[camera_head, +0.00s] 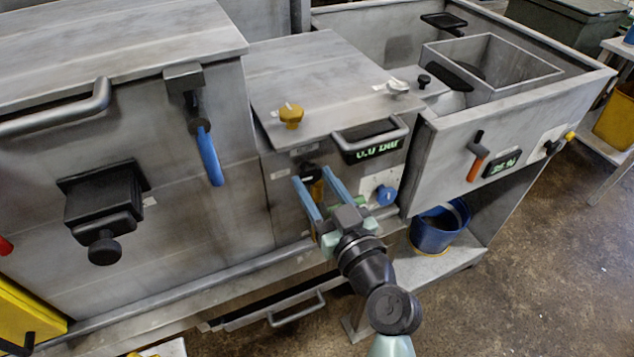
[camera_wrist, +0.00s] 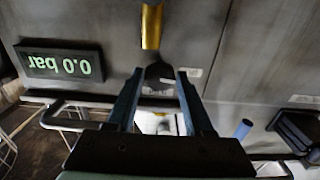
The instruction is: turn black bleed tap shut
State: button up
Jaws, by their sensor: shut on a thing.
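The black bleed tap (camera_head: 308,171) is on the front of the middle steel cabinet, below and left of the pressure display. In the wrist view the black tap (camera_wrist: 159,74) lies between my fingertips, with a brass-coloured piece (camera_wrist: 151,27) above it. My gripper (camera_head: 317,182) reaches the cabinet front with its two blue fingers on either side of the tap. In the wrist view my gripper (camera_wrist: 158,76) is shut on the tap. My fingers partly hide the tap in the head view.
The display (camera_head: 379,149) reads 0.0 bar, and it shows upside down in the wrist view (camera_wrist: 60,63). A blue knob (camera_head: 385,195) sits right of my gripper. A yellow knob (camera_head: 291,115) stands on the sloped top. A blue-handled lever (camera_head: 209,155) hangs at the left.

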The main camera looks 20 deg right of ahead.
grip_shut()
jog(key=shift+m, duration=0.3)
jog(key=m, duration=0.2)
jog(key=shift+m, duration=0.3)
jog(key=m, duration=0.4)
jog(key=m+p, duration=0.1)
jog(key=m, duration=0.4)
jog(key=shift+r+m, duration=0.1)
jog(key=shift+m, duration=0.3)
jog(key=shift+m+p, duration=0.8)
jog(key=shift+m, duration=1.1)
